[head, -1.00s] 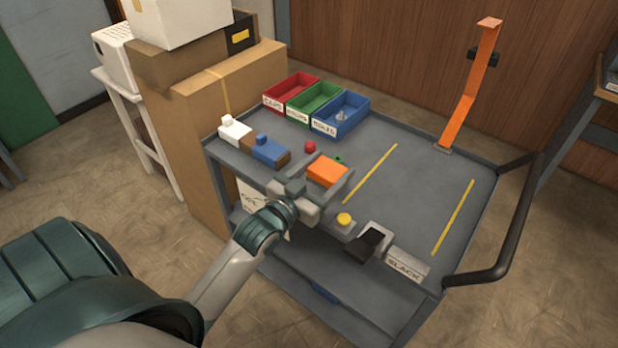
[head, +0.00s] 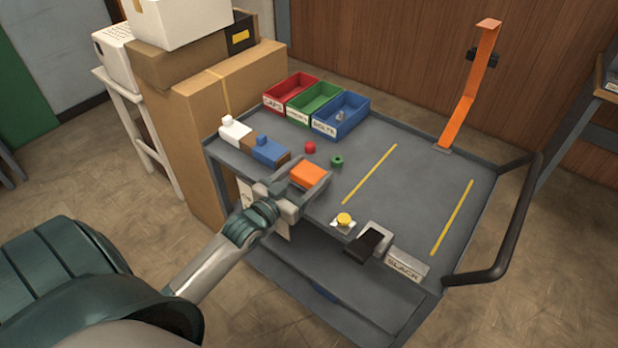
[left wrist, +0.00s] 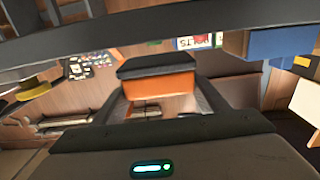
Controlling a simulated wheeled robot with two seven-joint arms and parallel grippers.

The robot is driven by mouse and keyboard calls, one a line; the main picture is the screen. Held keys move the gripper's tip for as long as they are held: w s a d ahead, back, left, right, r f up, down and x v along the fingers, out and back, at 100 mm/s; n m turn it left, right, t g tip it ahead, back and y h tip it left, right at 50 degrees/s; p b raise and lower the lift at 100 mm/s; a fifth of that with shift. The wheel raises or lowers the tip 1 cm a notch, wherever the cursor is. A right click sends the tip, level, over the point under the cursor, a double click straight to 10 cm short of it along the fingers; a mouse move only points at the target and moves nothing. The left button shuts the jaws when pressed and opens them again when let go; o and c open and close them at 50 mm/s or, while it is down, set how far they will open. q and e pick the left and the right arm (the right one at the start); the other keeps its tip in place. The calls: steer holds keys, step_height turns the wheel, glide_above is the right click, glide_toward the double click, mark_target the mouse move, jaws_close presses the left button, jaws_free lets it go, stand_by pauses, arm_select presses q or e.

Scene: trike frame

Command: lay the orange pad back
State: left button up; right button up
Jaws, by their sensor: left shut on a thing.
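The orange pad (head: 308,174) is a small block between the fingers of my left gripper (head: 306,182), which is shut on it. The gripper is over the front left edge of the grey cart top. In the left wrist view the orange pad (left wrist: 160,87) sits between the fingers, with a dark piece along its upper side. A blue block (head: 268,151) and a white block (head: 235,132) sit in a row by the left edge, just left of the gripper. I cannot tell whether the pad touches anything below. My right gripper is not in view.
Red, green and blue bins (head: 341,114) stand at the back. A red cap (head: 310,147) and green nut (head: 337,160) lie beyond the gripper. A yellow button (head: 344,219), black part (head: 367,243) and SLACK block (head: 407,263) line the front edge. The top's right middle is clear.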

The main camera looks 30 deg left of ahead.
arm_select(q)
step_height(320, 180, down, 2)
steer(key=shift+f, duration=0.2)
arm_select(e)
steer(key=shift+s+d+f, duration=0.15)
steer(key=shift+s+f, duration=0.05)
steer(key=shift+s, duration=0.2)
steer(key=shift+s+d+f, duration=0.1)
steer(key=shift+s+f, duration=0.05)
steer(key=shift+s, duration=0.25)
arm_select(q)
steer(key=shift+f, duration=0.15)
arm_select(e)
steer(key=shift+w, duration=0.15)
arm_select(q)
steer(key=o, duration=0.9)
steer(key=shift+o, duration=0.2)
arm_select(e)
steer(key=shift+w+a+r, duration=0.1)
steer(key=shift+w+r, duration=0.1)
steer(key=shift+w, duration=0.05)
